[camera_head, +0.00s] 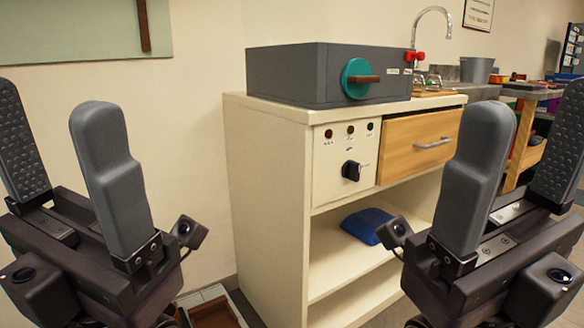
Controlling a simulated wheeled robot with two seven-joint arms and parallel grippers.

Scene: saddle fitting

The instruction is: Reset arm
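My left gripper (62,165) is in the lower left of the head view, its two grey fingers spread wide apart with nothing between them. My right gripper (522,170) is in the lower right, its fingers also spread apart and empty. Both grippers are raised close to the camera, in front of the cream cabinet (268,190) and not touching it. Their fingertips point upward in the picture.
On the cabinet stands a grey box (290,75) with a teal round knob (354,78). Below are a control panel (342,160), a wooden drawer (418,145) and a shelf with a blue item (366,225). A brown tray (212,314) lies low at the bottom.

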